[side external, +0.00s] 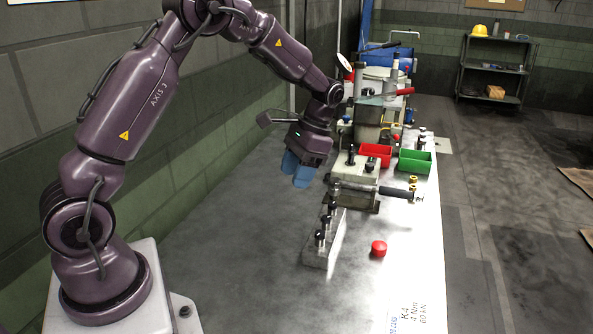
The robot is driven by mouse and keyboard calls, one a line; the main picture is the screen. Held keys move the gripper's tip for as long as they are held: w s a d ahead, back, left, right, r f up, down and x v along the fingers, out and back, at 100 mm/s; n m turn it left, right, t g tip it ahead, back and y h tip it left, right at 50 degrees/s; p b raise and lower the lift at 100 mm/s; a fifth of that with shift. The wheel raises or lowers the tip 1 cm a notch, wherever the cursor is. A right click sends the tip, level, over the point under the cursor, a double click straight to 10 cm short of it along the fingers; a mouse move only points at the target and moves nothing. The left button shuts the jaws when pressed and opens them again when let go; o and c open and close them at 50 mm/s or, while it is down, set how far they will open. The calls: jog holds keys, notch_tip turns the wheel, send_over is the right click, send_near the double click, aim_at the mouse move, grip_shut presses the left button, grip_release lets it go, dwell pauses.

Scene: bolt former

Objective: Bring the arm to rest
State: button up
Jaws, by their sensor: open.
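My gripper (297,172) has blue fingers and hangs from the purple arm above the grey bench, pointing down and slightly left. It is open, and I see nothing held in it. It is left of the bolt-forming machine (374,112) and its front block, apart from both in the picture. How high it is above the bench is hard to tell. The far side of the fingers is hidden.
A grey block (319,250) with several dark pegs stands in front of the machine's clamp (355,193). A red button (378,248) sits to its right. A red bin (375,154) and a green bin (414,161) stand behind. The bench's left area (235,240) is clear.

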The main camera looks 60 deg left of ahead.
jog(key=s+d+r+t, duration=0.5)
jog(key=s+d+r, duration=0.1)
jog(key=s+r, duration=0.1)
jog(key=s+d+r+t, duration=0.5)
jog(key=s+r, duration=0.3)
jog(key=s, duration=0.2)
jog(key=shift+s+d+r, duration=0.2)
jog(key=shift+s+d, duration=0.05)
jog(key=shift+d, duration=0.5)
